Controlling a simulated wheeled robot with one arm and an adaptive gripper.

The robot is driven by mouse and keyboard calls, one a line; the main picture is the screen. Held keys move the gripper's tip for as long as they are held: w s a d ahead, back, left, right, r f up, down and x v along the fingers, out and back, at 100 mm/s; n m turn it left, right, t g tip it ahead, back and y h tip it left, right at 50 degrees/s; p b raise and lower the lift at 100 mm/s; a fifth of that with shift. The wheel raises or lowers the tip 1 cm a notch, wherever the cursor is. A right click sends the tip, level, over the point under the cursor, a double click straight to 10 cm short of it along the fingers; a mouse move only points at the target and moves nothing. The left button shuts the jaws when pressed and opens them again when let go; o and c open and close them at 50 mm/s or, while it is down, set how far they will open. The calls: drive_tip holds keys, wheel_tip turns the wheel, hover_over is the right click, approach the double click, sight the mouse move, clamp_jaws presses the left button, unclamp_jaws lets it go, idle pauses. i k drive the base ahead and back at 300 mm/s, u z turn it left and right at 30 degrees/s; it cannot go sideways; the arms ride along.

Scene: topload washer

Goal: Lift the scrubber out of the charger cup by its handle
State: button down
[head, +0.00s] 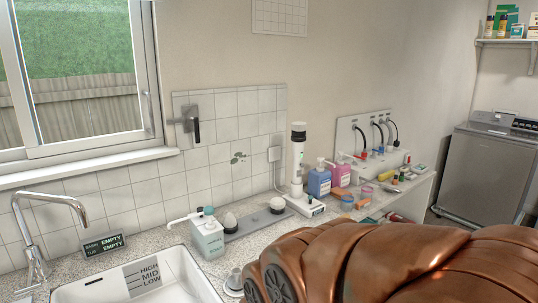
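A tall white cylinder, which looks like the scrubber (297,150), stands upright on the counter in the middle of the head view. I cannot tell exactly where the scrubber ends and the cup begins. A cable runs from a wall box beside it. My gripper is not in view, and no gripper shows near the scrubber.
Blue (319,181) and pink (341,173) pump bottles stand close to its right, with small items beyond. The sink (190,280) is at lower left. The lower right is blocked from view.

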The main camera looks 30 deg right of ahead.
sight(298, 143)
drive_tip(key=u, duration=0.05)
drive_tip(key=k, duration=0.5)
drive_tip(key=z, duration=2)
drive_tip(key=i, duration=1.25)
drive_tip(key=u, duration=2.1)
